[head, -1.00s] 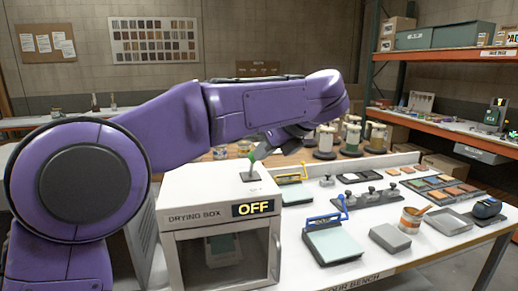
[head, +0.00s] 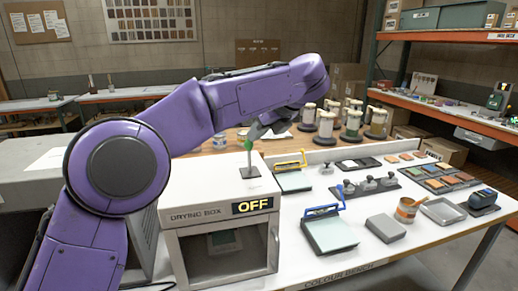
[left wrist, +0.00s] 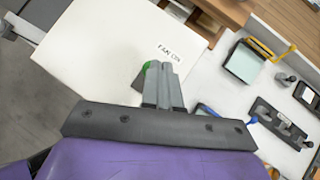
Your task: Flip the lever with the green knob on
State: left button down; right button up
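The lever with the green knob (head: 249,146) stands nearly upright on top of the white drying box (head: 190,200). The box's front display (head: 252,206) reads OFF. My left gripper (head: 260,130) is just above and to the right of the knob in the head view. In the left wrist view my left gripper's fingers (left wrist: 164,80) look shut together with nothing seen between them. The green knob (left wrist: 150,68) shows at their left side, partly hidden by them. I cannot tell if they touch. My right gripper is not in view.
Right of the box, a clamp tray with a yellow handle (head: 292,180) and one with a blue handle (head: 330,235) lie on the white bench (head: 380,262). Several spools (head: 326,128) stand behind. The space above the box is otherwise open.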

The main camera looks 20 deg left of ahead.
pick_arm(q)
jog(key=shift+w+a+r+p, duration=0.65)
jog(key=shift+w+a+r, duration=0.05)
jog(key=shift+w+r, duration=0.1)
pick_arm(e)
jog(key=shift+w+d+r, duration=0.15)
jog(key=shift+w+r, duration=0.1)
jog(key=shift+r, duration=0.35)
pick_arm(q)
jog(key=shift+d+r, duration=0.1)
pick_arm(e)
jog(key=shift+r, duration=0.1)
